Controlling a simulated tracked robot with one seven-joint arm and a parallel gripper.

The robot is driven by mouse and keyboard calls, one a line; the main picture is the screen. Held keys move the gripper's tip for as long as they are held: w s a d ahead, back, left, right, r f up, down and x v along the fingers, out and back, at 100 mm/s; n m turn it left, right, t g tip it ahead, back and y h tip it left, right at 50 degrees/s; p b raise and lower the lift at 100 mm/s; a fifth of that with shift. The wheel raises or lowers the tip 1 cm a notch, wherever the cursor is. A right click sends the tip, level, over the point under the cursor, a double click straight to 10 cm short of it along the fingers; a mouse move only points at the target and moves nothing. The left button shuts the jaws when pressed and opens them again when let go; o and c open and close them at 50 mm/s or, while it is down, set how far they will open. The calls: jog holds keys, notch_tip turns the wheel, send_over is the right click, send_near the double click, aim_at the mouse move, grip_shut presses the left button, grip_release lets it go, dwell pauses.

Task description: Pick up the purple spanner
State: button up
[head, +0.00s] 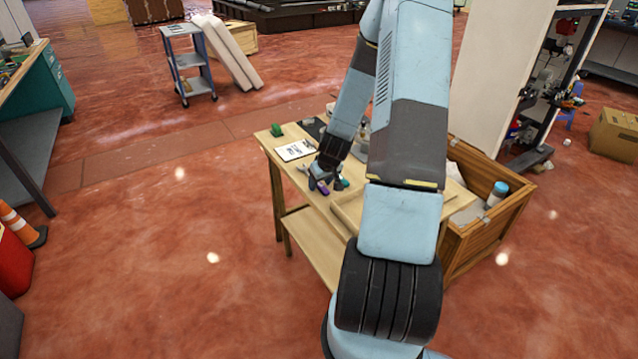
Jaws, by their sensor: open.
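A small purple object (322,188), which looks like the purple spanner, lies on the light wooden table (350,213). Only a short part of it shows; its full shape is too small to make out. My gripper (318,182) is open and low over the table, right at the purple object. I cannot tell whether the fingers touch it or sit around it. My arm hides the middle and back right of the tabletop.
A teal item (342,183) lies close to the right of the gripper. A white printed sheet (296,150) and a green item (276,130) are farther back on the table. A wooden crate (487,232) with a blue-capped bottle (497,194) stands at the right.

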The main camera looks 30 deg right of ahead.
grip_shut()
dwell(0.6)
dwell(0.9)
